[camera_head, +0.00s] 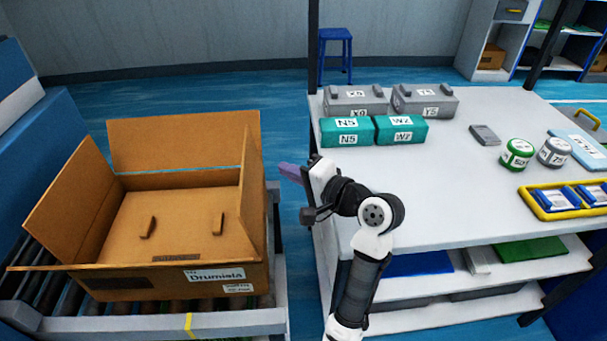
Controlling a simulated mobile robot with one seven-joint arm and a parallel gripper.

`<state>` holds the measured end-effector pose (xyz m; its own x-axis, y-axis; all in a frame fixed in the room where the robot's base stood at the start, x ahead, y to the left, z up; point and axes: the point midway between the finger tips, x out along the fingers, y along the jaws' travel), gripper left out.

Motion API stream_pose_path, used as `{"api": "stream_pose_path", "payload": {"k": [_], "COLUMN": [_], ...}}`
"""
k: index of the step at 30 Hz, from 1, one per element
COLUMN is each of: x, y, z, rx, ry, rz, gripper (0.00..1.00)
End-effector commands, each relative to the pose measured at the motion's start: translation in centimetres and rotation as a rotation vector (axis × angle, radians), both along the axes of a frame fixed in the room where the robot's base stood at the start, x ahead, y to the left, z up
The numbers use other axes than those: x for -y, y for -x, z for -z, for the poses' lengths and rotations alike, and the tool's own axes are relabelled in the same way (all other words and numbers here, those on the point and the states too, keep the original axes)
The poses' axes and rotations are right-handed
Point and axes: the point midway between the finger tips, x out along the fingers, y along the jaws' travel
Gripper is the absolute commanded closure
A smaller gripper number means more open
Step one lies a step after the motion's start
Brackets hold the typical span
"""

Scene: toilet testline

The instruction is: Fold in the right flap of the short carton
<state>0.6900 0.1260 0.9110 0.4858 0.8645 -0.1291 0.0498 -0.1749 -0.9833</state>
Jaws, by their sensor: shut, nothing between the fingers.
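The short brown carton (140,284), with a white "Drumiela" label on its front, sits open at the left in the head view. Its right flap (251,190) stands roughly upright along the right side. The left flap (72,203) leans outward and the back flap (185,140) stands up. The front flap is seen nearly edge-on and is hard to make out. A flat brown surface with two small raised pieces shows inside. My gripper (287,172), with purple fingers, is shut and empty just right of the right flap, apart from it in the picture.
The carton rests on a roller conveyor (225,322). A white table (450,200) stands close at the right, with grey and teal boxes, a yellow tray (565,200) and cans. A blue stool (336,48) stands behind. A narrow floor gap separates conveyor and table.

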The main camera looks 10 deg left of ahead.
Motion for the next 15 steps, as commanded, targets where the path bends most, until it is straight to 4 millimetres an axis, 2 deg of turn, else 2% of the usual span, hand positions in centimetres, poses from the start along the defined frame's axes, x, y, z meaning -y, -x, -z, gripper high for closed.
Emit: {"api": "stream_pose_path", "payload": {"k": [1, 6, 10, 15], "x": [-1.1, -4.1, -5.9, -7.1], "y": [-0.5, -2.0, -1.3, -1.0], "z": [0.0, 0.5, 0.9, 1.2], "rx": [-0.002, -0.001, 0.0, 0.001], "ry": [0.0, 0.001, 0.001, 0.0], "rz": [-0.004, -0.003, -0.002, 0.001], "gripper": [1.0, 1.0, 1.0, 1.0]}}
